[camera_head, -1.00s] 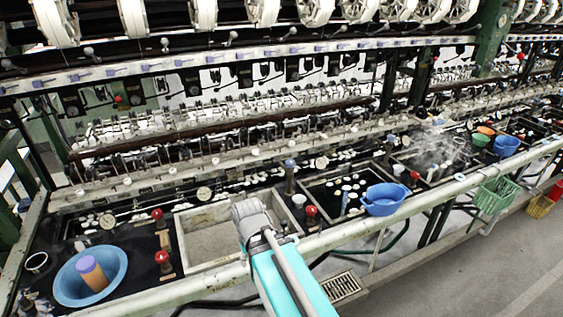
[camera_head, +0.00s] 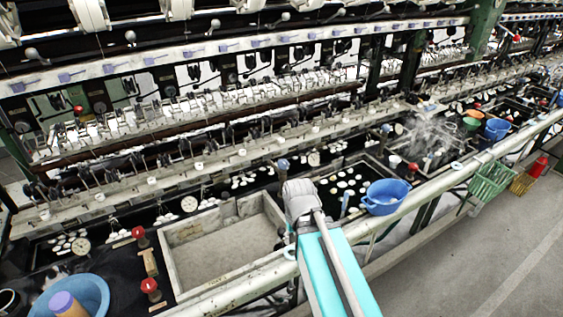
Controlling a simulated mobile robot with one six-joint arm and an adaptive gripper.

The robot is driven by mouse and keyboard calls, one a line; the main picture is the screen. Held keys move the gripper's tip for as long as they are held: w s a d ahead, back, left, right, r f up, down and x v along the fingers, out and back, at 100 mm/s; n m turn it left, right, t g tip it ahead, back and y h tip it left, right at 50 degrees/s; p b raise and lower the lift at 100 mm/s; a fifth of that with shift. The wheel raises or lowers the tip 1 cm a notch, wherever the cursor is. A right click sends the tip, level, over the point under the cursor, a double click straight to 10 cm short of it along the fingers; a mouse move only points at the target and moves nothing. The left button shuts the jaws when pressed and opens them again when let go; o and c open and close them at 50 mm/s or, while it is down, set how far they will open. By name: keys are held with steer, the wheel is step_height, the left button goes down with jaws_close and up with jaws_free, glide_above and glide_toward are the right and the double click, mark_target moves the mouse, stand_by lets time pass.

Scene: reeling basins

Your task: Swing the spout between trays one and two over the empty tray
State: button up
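The empty tray (camera_head: 225,243) is a pale rectangular basin with a bare, dry-looking floor, left of my gripper. The tray to the right (camera_head: 343,187) holds dark water with several white cocoons. An upright post with a blue-grey top (camera_head: 282,165), apparently the spout between the trays, stands at the empty tray's far right corner. Its lower part is mostly hidden by my gripper. My gripper (camera_head: 299,190) is in front of the gap between the two trays. Its fingers cannot be made out, and I cannot tell whether it touches the post.
A pale front rail (camera_head: 225,293) runs along the basins. A blue basin (camera_head: 385,196) sits by the rail at right. Red-topped valves (camera_head: 138,233) stand left of the empty tray. A large blue bowl (camera_head: 88,289) is at lower left. Grey floor is clear at lower right.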

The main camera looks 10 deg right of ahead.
steer(key=shift+d, duration=0.1)
stand_by(0.4)
step_height(320, 180, up, 7)
steer(key=n+y+p, duration=0.2)
steer(key=n+p, duration=0.1)
steer(key=p, duration=0.4)
glide_above(276, 170)
steer(key=w+d, duration=0.3)
steer(key=w, duration=0.1)
steer(key=shift+s+g, duration=0.2)
steer(key=shift+g, duration=0.1)
steer(key=shift+a+f+b, duration=0.1)
steer(key=shift+f+b, duration=0.05)
steer(key=shift+b, duration=0.2)
steer(key=f+b, duration=0.4)
steer(key=a+f+b, duration=0.1)
steer(key=f+b, duration=0.3)
steer(key=a+f+b, duration=0.1)
steer(key=f+b, duration=0.4)
steer(key=shift+s+a+f, duration=0.1)
steer(key=shift+s+a, duration=0.15)
steer(key=shift+s, duration=0.15)
jaws_close()
